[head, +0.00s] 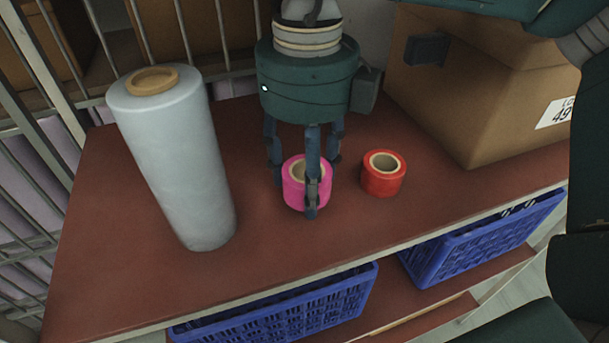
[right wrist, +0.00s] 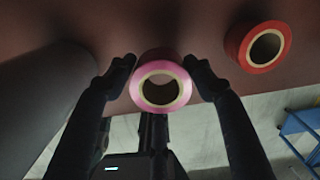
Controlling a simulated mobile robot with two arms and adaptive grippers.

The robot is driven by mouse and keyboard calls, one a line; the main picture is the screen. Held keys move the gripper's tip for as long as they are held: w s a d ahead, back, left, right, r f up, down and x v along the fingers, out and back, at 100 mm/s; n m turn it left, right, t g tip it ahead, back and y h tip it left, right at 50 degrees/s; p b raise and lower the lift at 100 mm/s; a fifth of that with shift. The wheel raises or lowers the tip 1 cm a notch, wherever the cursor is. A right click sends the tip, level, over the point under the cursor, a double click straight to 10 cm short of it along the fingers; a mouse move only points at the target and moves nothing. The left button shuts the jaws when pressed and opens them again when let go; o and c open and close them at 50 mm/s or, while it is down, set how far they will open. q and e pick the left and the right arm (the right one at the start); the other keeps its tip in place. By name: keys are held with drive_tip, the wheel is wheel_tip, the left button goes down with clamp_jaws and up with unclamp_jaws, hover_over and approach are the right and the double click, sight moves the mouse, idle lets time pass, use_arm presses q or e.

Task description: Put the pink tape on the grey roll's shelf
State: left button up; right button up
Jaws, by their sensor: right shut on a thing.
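The pink tape (head: 294,196) is between the fingers of my right gripper (head: 308,190), over the red-brown shelf top (head: 270,270). The gripper points down and is shut on the tape. In the right wrist view the pink tape (right wrist: 162,86) sits between the two dark fingers, its hole facing the camera. I cannot tell whether the tape touches the shelf. The tall grey roll (head: 178,160) stands upright on the same shelf top, left of the tape and apart from it. My left gripper is not in view.
A red tape (head: 383,185) lies just right of the pink tape. A cardboard box (head: 470,95) stands at the back right. Blue crates (head: 290,312) sit on the level below. Wire bars (head: 180,35) line the back. The shelf's front middle is clear.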

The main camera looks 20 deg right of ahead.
drive_tip(key=f+p, duration=0.1)
drive_tip(key=w+f+p, duration=0.1)
drive_tip(key=shift+w+d+f, duration=0.1)
drive_tip(key=shift+d+f, duration=0.1)
drive_tip(key=shift+f, duration=0.6)
drive_tip(key=shift+a+f, duration=0.1)
drive_tip(key=o, duration=1.3)
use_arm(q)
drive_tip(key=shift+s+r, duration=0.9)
